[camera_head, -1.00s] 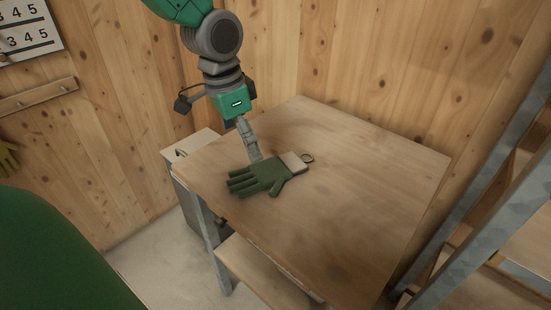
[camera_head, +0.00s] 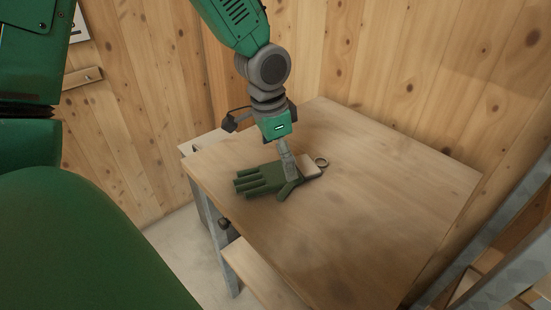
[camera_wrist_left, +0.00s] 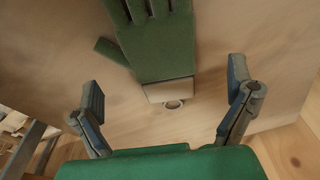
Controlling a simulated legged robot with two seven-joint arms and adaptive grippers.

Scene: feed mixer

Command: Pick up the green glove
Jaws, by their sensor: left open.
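The green glove (camera_head: 262,179) lies flat on the wooden table, its fingers toward the left and its beige cuff (camera_head: 312,171) toward the right. A small metal ring (camera_head: 321,161) is at the cuff's end. My left gripper (camera_head: 289,174) points down over the glove near the cuff and hides part of it. In the left wrist view the gripper (camera_wrist_left: 166,82) is open, with the glove (camera_wrist_left: 160,45) and its cuff between the spread fingers and nothing gripped. The height gap to the glove is hard to tell. My right gripper is not in view.
The wooden table (camera_head: 390,205) is clear to the right of the glove and in front of it. Plank walls (camera_head: 400,70) stand behind it. A metal-framed shelf (camera_head: 500,240) stands at the right, and a lower wooden board (camera_head: 262,275) sits under the table's front edge.

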